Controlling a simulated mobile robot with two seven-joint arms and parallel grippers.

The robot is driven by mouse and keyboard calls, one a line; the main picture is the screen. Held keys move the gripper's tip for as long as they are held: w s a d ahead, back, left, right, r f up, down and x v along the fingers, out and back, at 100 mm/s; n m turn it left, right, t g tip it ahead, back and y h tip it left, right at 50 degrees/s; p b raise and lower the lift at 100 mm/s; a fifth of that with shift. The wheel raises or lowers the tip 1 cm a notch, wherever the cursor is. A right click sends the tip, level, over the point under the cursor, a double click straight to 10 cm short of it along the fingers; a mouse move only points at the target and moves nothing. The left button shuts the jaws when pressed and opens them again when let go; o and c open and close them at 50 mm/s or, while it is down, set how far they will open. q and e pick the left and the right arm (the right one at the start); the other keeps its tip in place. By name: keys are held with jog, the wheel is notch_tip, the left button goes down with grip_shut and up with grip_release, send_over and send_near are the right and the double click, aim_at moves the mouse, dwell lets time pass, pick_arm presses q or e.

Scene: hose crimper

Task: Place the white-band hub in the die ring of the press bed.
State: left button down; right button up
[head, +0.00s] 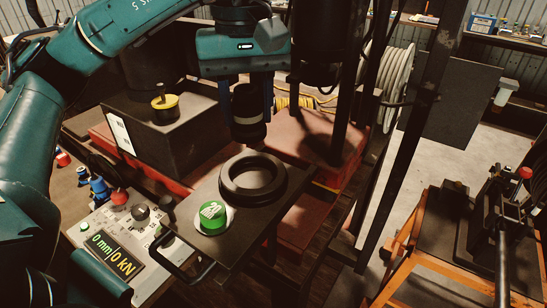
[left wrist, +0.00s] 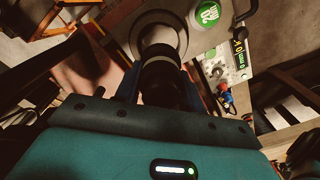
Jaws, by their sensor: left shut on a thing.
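The white-band hub (head: 249,128) is a dark round part with a pale band, held upright between the fingers of my left gripper (head: 248,106). It hangs above the back part of the die ring (head: 230,185), apart from it in the head view. The die ring is a thick black ring with an open centre on the dark press bed (head: 237,241). In the left wrist view the hub (left wrist: 160,76) is between the fingers and covers the near part of the die ring (left wrist: 181,38). My right gripper is not in view.
A green-topped round button (head: 211,215) stands on the bed beside the ring. A control panel (head: 108,240) with a lit display is at left. A yellow-and-black part (head: 165,101) sits on a black box (head: 165,140). Dark press posts (head: 341,80) rise close right of the gripper.

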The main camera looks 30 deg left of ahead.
aim_at(249, 135)
pick_arm(q)
jog(key=shift+w+f, duration=0.2)
jog(key=shift+w, duration=0.1)
jog(key=f, duration=0.2)
jog(key=f+b, duration=0.1)
jog(key=f, duration=0.1)
jog(key=shift+s+f, duration=0.2)
jog(key=shift+f, duration=0.2)
jog(key=shift+w+f+b, duration=0.1)
jog(key=shift+f+b, duration=0.3)
jog(key=shift+f, duration=1.9)
jog(key=shift+f, duration=0.2)
jog(key=c, duration=1.1)
grip_release()
jog(key=shift+r, duration=0.1)
